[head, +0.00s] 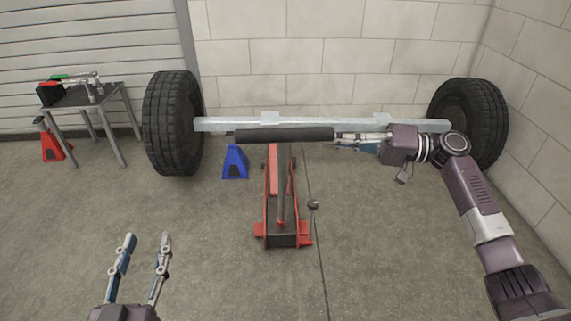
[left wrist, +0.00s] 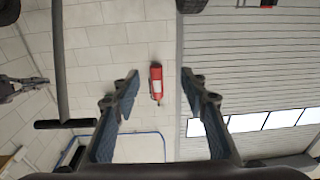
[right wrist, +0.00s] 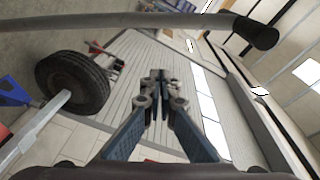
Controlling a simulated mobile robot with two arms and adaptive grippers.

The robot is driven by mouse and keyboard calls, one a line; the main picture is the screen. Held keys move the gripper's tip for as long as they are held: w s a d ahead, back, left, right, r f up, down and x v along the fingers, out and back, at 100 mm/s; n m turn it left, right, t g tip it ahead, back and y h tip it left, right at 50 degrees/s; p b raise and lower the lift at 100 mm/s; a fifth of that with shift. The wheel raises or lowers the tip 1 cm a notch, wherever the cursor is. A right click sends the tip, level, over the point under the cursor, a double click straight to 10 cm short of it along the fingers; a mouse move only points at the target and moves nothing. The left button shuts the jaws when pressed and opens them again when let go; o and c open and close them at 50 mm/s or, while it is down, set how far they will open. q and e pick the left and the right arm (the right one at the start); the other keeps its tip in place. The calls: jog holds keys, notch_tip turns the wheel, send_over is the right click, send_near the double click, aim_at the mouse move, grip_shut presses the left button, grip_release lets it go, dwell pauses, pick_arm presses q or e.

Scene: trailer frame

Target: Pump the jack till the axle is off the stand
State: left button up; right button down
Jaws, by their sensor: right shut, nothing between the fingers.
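The red floor jack (head: 272,205) stands on the floor under the middle of the grey axle (head: 215,124). Its handle rises toward me and ends in a crossbar with a black grip (head: 285,135). A blue stand (head: 235,162) is below the axle's left part; a second blue stand (head: 358,148) is mostly hidden behind my right gripper. The handle hides any gap between axle and stands. My right gripper (head: 340,137) is shut and empty at the crossbar's right end; the bar also crosses the right wrist view (right wrist: 130,20). My left gripper (head: 148,238) is open and empty at lower left.
Black tyres (head: 172,122) and (head: 470,120) are at both axle ends. A small table (head: 85,98) with tools and a red stand (head: 52,146) are at the left. A fire extinguisher (left wrist: 156,83) shows in the left wrist view. The front floor is mostly clear.

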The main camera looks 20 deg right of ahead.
pick_arm(q)
jog(key=shift+s+a+r+t, duration=0.1)
jog(key=shift+s+r+t, duration=0.15)
jog(key=shift+r, duration=0.3)
jog(key=shift+s+a+r+t, duration=0.15)
jog(key=shift+s+r, duration=0.1)
jog(key=shift+r, duration=0.3)
pick_arm(e)
jog(key=r, duration=0.1)
jog(key=s+r+n, duration=0.1)
jog(key=r+g+y, duration=0.1)
jog(key=shift+s+a, duration=0.3)
jog(key=shift+a, duration=0.05)
pick_arm(q)
jog(key=shift+d, duration=0.1)
jog(key=s+r+t+h+b, duration=0.2)
jog(key=r+t, duration=0.3)
jog(key=r, duration=0.4)
jog(key=shift+s+d+r, duration=0.2)
jog(key=shift+s, duration=0.4)
pick_arm(e)
jog(key=a+f, duration=0.1)
jog(key=a, duration=0.8)
jog(key=shift+w+a+f, duration=0.15)
jog(key=shift+a, duration=0.05)
